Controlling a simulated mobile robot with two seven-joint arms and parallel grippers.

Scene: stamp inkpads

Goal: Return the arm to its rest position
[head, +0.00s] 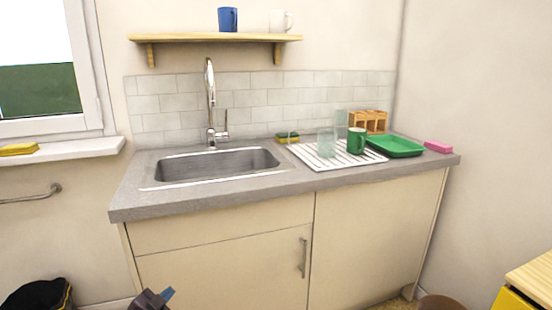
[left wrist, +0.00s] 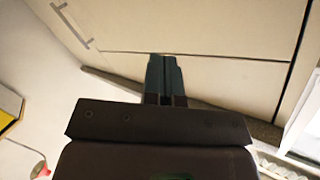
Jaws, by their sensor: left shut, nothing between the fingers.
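My left gripper (head: 167,293) shows at the bottom edge of the head view, low in front of the cabinet and well below the counter. In the left wrist view its two dark fingers (left wrist: 164,68) are together, with nothing between them. The cabinet front (left wrist: 190,25) fills the upper part of that view. Most of my left arm is outside the head view. My right gripper is in neither view.
The grey counter (head: 125,205) holds a sink (head: 215,165), a drying rack (head: 320,163) with a green mug (head: 356,141), and a green tray (head: 396,146). A cabinet handle (head: 303,258) sticks out. A dark bin (head: 38,296) stands at lower left.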

